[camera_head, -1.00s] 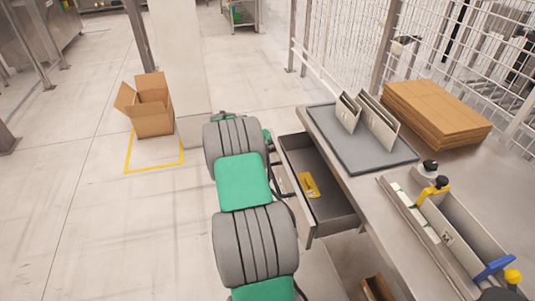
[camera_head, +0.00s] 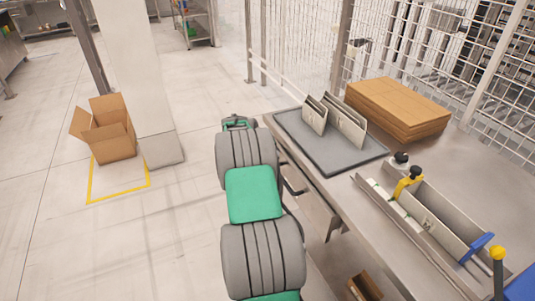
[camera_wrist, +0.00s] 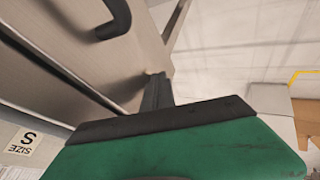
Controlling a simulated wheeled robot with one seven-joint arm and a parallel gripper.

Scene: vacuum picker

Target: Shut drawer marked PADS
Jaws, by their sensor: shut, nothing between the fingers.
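The drawer front (camera_head: 318,208) is under the left side of the steel bench, with a dark handle (camera_head: 294,184). The drawer looks pushed in or nearly so; its inside does not show. No PADS mark is readable. In the wrist view a steel front (camera_wrist: 75,45) with a dark bar handle (camera_wrist: 115,18) fills the upper left. My gripper (camera_wrist: 156,90) is shut and empty, its fingertips at or very near that front, below the handle. Whether they touch is unclear.
A grey mat (camera_head: 325,150) with upright plates lies on the bench (camera_head: 365,235). Flat cardboard (camera_head: 398,108) is stacked behind it. A metal channel fixture (camera_head: 430,225) stands at right. An open carton (camera_head: 105,130) sits on the floor at left. A SIZE S label (camera_wrist: 22,142) shows in the wrist view.

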